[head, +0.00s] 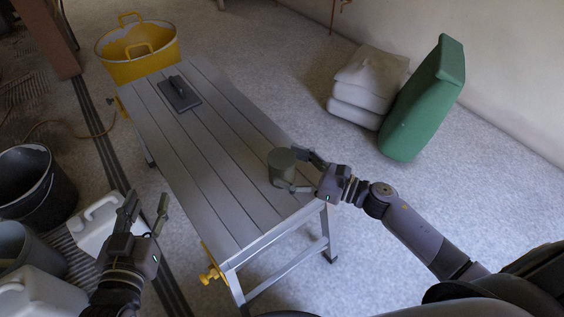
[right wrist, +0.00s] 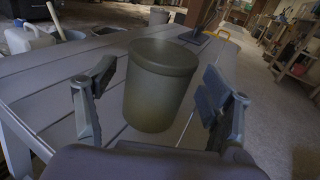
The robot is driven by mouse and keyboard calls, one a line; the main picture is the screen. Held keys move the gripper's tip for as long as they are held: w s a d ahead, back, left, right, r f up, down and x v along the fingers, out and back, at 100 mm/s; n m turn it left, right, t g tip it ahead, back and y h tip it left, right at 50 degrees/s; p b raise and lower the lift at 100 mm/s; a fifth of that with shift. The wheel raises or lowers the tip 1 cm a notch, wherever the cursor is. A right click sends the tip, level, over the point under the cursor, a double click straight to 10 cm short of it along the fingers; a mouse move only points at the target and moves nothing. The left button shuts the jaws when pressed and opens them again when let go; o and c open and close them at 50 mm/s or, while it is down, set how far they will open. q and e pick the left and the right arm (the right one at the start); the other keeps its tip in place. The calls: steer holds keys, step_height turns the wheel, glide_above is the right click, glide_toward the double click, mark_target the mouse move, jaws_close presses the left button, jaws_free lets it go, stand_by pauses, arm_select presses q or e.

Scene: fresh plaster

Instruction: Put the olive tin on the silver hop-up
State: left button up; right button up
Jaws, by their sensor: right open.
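The olive tin (head: 281,168) stands upright on the silver hop-up (head: 225,145), near its front right edge. My right gripper (head: 302,172) is open, with its fingers on either side of the tin. In the right wrist view the tin (right wrist: 160,85) stands on the slats between the two open fingers (right wrist: 160,105), with visible gaps at both sides. My left gripper (head: 147,212) is open and empty, to the left of the hop-up.
A grey plastering float (head: 180,93) lies toward the far end of the hop-up. A yellow tub (head: 140,67) stands behind it. Dark buckets (head: 40,190) and white containers (head: 95,225) stand at left. Stacked sacks (head: 362,85) and a green object (head: 425,100) are at right.

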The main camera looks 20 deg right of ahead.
steer(key=v, duration=0.8)
steer(key=shift+s+d, duration=0.2)
step_height(320, 180, up, 7)
steer(key=w+a+m+t+h, duration=0.2)
steer(key=m+t+h, duration=0.5)
steer(key=m, duration=1.5)
arm_select(q)
steer(key=shift+s+a+f+g+y, duration=0.15)
steer(key=shift+s+f+g, duration=0.1)
steer(key=shift+f, duration=0.15)
steer(key=shift+s+a+f+g+y, duration=0.1)
steer(key=shift+f+g+y, duration=0.05)
steer(key=shift+f+g, duration=0.15)
arm_select(e)
steer(key=s+a+m+g+h, duration=0.3)
steer(key=s+a+m+g, duration=0.1)
steer(key=m, duration=1.7)
steer(key=shift+a+g, duration=0.5)
steer(key=shift+a, duration=0.5)
arm_select(q)
steer(key=shift+d+f, duration=0.1)
arm_select(e)
steer(key=shift+w, duration=0.1)
